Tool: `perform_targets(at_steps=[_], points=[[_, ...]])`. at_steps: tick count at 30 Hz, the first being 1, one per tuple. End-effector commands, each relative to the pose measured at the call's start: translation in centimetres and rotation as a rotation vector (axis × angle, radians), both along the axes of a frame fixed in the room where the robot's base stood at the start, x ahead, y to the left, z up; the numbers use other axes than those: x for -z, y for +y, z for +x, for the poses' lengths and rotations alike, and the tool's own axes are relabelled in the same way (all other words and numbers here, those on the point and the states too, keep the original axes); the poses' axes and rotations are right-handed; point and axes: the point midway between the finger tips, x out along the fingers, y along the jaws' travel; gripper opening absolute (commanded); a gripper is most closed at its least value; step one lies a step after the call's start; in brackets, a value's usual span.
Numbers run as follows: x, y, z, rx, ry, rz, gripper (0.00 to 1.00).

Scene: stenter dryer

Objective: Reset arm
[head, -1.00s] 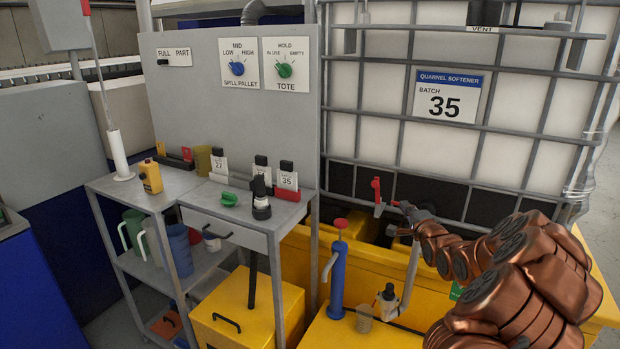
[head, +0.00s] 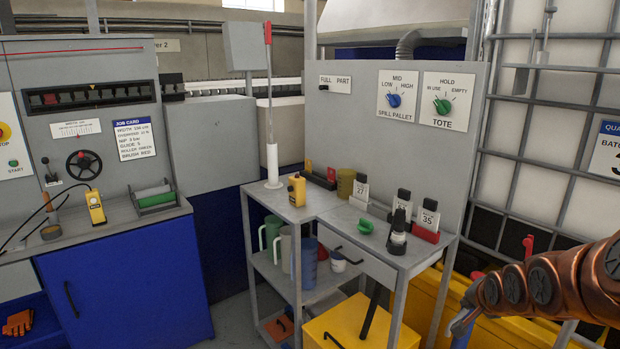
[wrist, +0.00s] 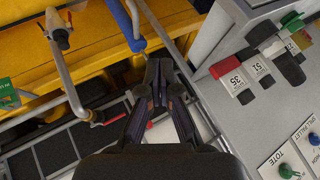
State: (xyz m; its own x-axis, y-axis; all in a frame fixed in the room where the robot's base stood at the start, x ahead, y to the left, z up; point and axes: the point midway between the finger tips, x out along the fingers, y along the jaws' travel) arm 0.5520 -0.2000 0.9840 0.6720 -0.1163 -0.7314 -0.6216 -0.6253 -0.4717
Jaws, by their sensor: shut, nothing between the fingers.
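My arm reaches in from the right edge of the head view. My gripper (head: 462,322) shows partly at the arm's end, in front of the yellow spill pallet (head: 487,345). In the wrist view my gripper (wrist: 162,66) is shut and empty, its fingers close together. Its fingertips point toward the yellow pallet (wrist: 180,14) and a blue pump body (wrist: 130,25). The fingers appear apart from the tagged holders on the bench.
A grey bench (head: 312,216) with numbered tags (head: 428,214), a green knob (head: 366,226) and a yellow device (head: 297,190) stands left of my gripper. The caged tote (head: 550,135) stands on the right. A blue cabinet (head: 130,285) is farther left.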

Motion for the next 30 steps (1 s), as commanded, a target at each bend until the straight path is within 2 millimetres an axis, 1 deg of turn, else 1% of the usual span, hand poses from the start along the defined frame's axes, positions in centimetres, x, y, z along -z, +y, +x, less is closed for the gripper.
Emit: perform_targets(at_steps=[1,3,5,6,8,9,11,12,14,15,17,18,20,21,24,27,30], points=[[-0.2,1.9,-1.4,-0.049,0.056,-0.031,0.00],[-0.2,4.1,-3.7,-0.114,0.138,-0.068,0.00],[0.0,5.8,-5.8,-0.172,0.210,-0.097,0.00],[0.0,7.0,-7.4,-0.211,0.257,-0.115,0.00],[0.1,8.6,-9.7,-0.272,0.328,-0.137,0.00],[0.1,9.7,-11.4,-0.314,0.373,-0.152,0.00],[0.1,11.2,-14.0,-0.376,0.440,-0.170,0.00],[0.1,12.1,-15.9,-0.419,0.487,-0.177,0.00],[0.0,13.4,-18.6,-0.483,0.550,-0.190,0.00],[-0.1,14.3,-20.3,-0.527,0.589,-0.196,0.00],[-0.2,15.5,-23.2,-0.595,0.651,-0.198,0.00],[-0.3,16.2,-25.1,-0.639,0.689,-0.200,0.00],[-0.4,17.2,-27.7,-0.702,0.742,-0.197,0.00],[-0.5,17.8,-29.4,-0.744,0.774,-0.192,0.00],[-0.8,18.9,-32.8,-0.827,0.832,-0.179,0.00],[-0.9,19.6,-35.0,-0.883,0.872,-0.166,0.00],[-1.0,20.0,-36.0,-0.910,0.886,-0.160,0.00]])
